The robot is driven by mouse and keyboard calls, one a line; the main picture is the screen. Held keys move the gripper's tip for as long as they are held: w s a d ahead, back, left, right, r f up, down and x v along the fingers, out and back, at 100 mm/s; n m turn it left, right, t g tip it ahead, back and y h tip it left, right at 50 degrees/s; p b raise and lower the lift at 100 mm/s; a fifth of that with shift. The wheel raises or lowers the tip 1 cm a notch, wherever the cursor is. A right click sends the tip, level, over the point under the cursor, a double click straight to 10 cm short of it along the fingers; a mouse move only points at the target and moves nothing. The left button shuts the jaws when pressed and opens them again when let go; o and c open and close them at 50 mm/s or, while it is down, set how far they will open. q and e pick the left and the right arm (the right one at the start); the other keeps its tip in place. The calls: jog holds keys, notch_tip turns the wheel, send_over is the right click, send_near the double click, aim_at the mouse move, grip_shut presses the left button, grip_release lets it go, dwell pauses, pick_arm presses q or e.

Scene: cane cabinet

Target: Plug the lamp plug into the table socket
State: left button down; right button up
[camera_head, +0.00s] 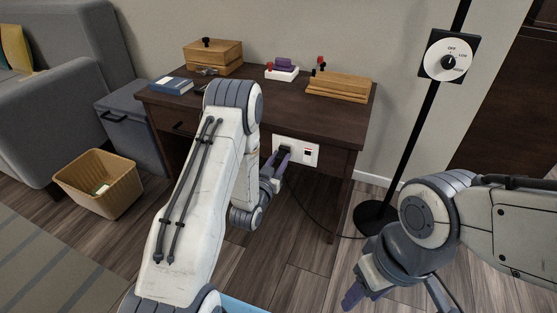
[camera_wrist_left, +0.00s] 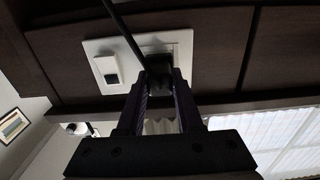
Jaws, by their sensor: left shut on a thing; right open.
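The table socket is a white plate (camera_head: 308,153) on the front of the dark wooden table, with a small switch on its right half in the head view. My left gripper (camera_head: 282,160) is at the plate's left half, shut on the black lamp plug (camera_head: 285,150). In the left wrist view the plug (camera_wrist_left: 157,66) sits between the fingers (camera_wrist_left: 160,88), against the white plate (camera_wrist_left: 112,62); its prongs are hidden, so I cannot tell how deep it sits. A dark cord (camera_wrist_left: 124,32) runs from it. My right gripper (camera_head: 392,294) is open and empty, low at the right.
The lamp's black pole (camera_head: 425,120) and round base (camera_head: 378,217) stand right of the table (camera_head: 270,103). The tabletop holds wooden boxes (camera_head: 213,55), a blue book (camera_head: 171,85) and a white block (camera_head: 281,74). A wicker basket (camera_head: 98,184) stands on the floor at left.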

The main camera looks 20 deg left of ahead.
pick_arm(q)
jog(key=shift+w, duration=0.25)
jog(key=c, duration=0.5)
grip_release()
